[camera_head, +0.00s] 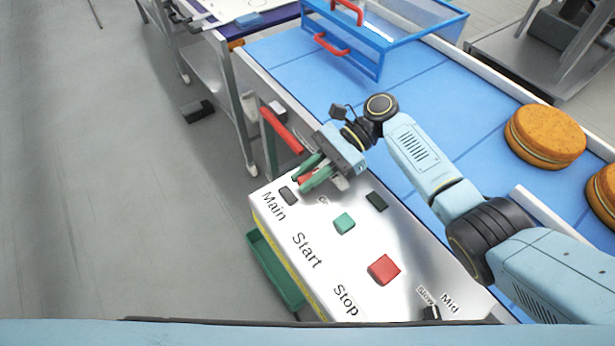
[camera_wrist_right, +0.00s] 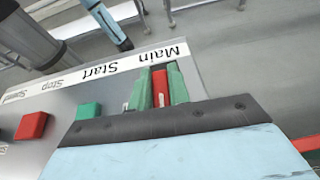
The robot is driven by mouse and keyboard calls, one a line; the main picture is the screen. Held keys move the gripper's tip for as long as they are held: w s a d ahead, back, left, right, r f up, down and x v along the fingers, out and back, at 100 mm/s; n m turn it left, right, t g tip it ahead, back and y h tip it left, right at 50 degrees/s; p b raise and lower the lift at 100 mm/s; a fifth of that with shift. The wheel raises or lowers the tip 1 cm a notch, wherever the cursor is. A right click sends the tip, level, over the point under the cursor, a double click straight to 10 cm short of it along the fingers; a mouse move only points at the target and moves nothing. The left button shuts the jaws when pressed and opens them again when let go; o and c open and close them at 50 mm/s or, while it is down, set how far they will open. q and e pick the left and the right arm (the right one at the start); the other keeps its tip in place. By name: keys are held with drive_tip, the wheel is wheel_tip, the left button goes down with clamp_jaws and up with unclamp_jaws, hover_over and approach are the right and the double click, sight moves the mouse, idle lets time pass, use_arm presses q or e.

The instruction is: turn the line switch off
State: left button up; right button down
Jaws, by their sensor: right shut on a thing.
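The control box (camera_head: 320,238) has a pale metal top with the labels Main, Start and Stop. My right gripper (camera_head: 306,178) is over its far-left end, beside the Main label. Its two green fingers are shut on a small red switch piece (camera_wrist_right: 160,88), which stands between them in the right wrist view. The fingers hide most of this red piece and its base, so its exact position is hard to read. A dark block (camera_head: 288,195) sits on the panel by the Main label. My left gripper is not in view.
The panel also bears a green button (camera_head: 344,222), a red button (camera_head: 383,269) and a small black knob (camera_head: 431,313). A red bar (camera_head: 281,130) is beyond the box. The blue conveyor (camera_head: 440,110) runs behind, with filled rounds (camera_head: 545,136) and a blue-framed bin (camera_head: 385,35).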

drive_tip(key=shift+s+f+n, duration=0.1)
drive_tip(key=shift+f+n, duration=0.05)
drive_tip(key=shift+n, duration=0.15)
idle(0.4)
drive_tip(key=c, duration=1.3)
unclamp_jaws()
drive_tip(key=shift+g, duration=0.3)
drive_tip(key=b+v, duration=0.1)
drive_tip(key=v, duration=0.3)
drive_tip(key=b+v, duration=0.1)
drive_tip(key=v, duration=0.4)
drive_tip(key=b+v, duration=0.1)
drive_tip(key=v, duration=0.3)
drive_tip(key=shift+w+d+r, duration=0.1)
drive_tip(key=shift+w+r, duration=0.1)
drive_tip(key=shift+r, duration=0.15)
